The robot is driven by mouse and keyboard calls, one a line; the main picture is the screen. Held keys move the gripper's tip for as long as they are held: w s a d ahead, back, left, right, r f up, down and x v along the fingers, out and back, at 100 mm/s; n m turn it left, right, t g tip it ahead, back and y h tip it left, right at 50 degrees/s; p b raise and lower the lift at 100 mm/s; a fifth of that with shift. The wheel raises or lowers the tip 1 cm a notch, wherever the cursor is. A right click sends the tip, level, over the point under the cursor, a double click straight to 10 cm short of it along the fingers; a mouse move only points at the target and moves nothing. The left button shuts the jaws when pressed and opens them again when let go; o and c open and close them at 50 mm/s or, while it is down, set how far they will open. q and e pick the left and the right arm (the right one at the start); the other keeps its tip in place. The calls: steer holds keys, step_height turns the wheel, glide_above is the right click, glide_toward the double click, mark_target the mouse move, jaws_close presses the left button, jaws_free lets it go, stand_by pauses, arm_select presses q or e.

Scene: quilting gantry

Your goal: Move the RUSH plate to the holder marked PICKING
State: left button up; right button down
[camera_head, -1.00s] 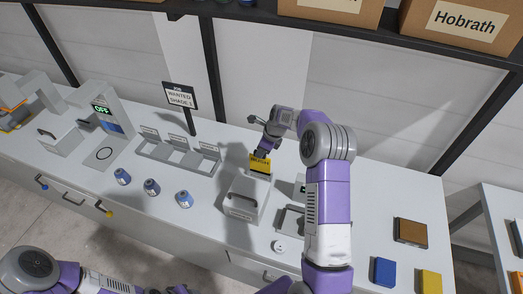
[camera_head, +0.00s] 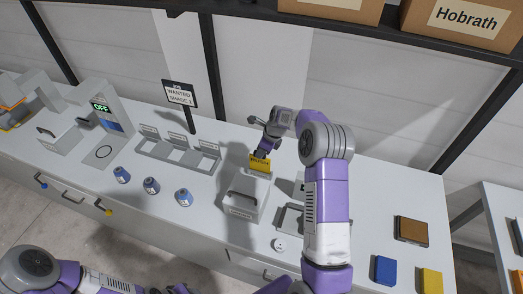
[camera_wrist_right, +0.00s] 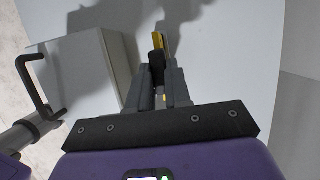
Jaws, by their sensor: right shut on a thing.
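A small yellow plate (camera_head: 260,164) with dark lettering, too small to read surely, stands upright in my right gripper (camera_head: 263,154), behind the white lidded box. In the right wrist view the gripper (camera_wrist_right: 157,82) is shut on the plate (camera_wrist_right: 158,40), seen nearly edge-on. Three grey holders in a row stand left of it: left (camera_head: 149,144), middle (camera_head: 176,154) and right (camera_head: 205,162). Each has a small label on top that I cannot read. My left arm shows at the bottom left; its gripper is not clearly visible.
The white box with a dark handle (camera_head: 243,199) stands just in front of the plate. Several blue-and-grey pots (camera_head: 152,186) stand before the holders. A sign on a post (camera_head: 180,94) rises behind them. Blue (camera_head: 385,270) and yellow (camera_head: 430,281) blocks lie at right.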

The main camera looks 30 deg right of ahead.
steer(key=shift+f+b, duration=0.9)
steer(key=shift+f, duration=0.75)
steer(key=c, duration=1)
jaws_free()
steer(key=shift+r, duration=0.1)
steer(key=v, duration=0.7)
steer(key=shift+r, duration=0.25)
steer(key=shift+s+f, duration=0.1)
